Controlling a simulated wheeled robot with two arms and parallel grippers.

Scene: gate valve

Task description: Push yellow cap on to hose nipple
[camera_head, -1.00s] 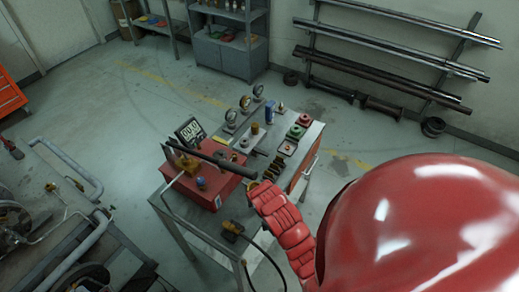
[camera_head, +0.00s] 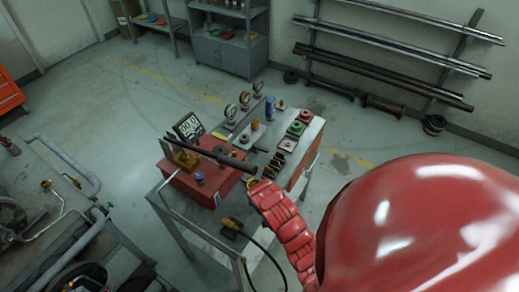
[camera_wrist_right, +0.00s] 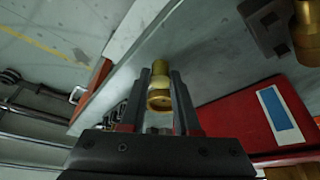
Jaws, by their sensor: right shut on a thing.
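My right gripper (camera_wrist_right: 152,100) is shut on a brass-yellow cap (camera_wrist_right: 160,92), which sits between its two dark fingers with a round open end showing. In the head view my red right arm comes in from the right and ends at a yellow spot (camera_head: 252,184) over the table's near side, where the gripper is too small to make out. A brass hose nipple (camera_head: 232,224) lies near the table's front edge with a black hose leading from it. A brass part in a dark block (camera_wrist_right: 305,35) shows at the wrist view's top right, apart from the cap. My left gripper is out of view.
A red box (camera_head: 205,184) with a dark bar (camera_head: 215,157) above it stands left of my gripper. Gauges (camera_head: 245,100), a blue can (camera_head: 270,106) and several small parts crowd the back of the table. The strip of grey tabletop in front is mostly bare.

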